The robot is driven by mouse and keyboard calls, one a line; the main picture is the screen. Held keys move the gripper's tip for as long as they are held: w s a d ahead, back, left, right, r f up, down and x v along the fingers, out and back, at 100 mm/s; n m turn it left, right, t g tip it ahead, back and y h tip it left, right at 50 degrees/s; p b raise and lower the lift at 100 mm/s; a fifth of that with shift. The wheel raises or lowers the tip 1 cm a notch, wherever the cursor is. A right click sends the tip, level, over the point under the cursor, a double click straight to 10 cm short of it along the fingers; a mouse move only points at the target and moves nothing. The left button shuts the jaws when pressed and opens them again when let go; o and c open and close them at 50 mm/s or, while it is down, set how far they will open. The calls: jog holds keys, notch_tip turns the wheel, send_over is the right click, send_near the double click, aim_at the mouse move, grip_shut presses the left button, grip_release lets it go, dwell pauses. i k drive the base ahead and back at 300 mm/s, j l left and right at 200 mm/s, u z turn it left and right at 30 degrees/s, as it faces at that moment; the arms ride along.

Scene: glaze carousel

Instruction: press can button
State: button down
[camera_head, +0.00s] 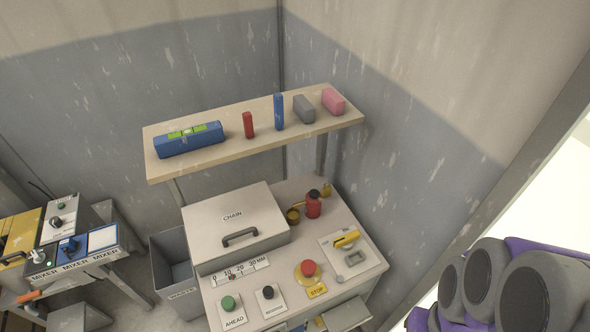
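A small red can (313,207) stands upright at the back of the light control bench, right of the box marked CHAIN. It has a dark top; a small yellow part (327,190) shows just behind and right of it. It is too small to tell a button on it clearly. A small brass-coloured cup (293,216) sits close to its left. My gripper is not in view. Grey and purple parts at the lower right appear to be mine, and they are apart from the can.
The bench (372,264) carries a CHAIN box (215,212), green AHEAD button (228,303), black knob (268,292), red STOP button (308,268) and yellow lever (347,239). A shelf (235,151) with several blocks overhangs behind. A grey bin (161,272) and mixer table (75,262) stand left.

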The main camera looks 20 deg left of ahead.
aim_at(313, 194)
jog(key=u, duration=1)
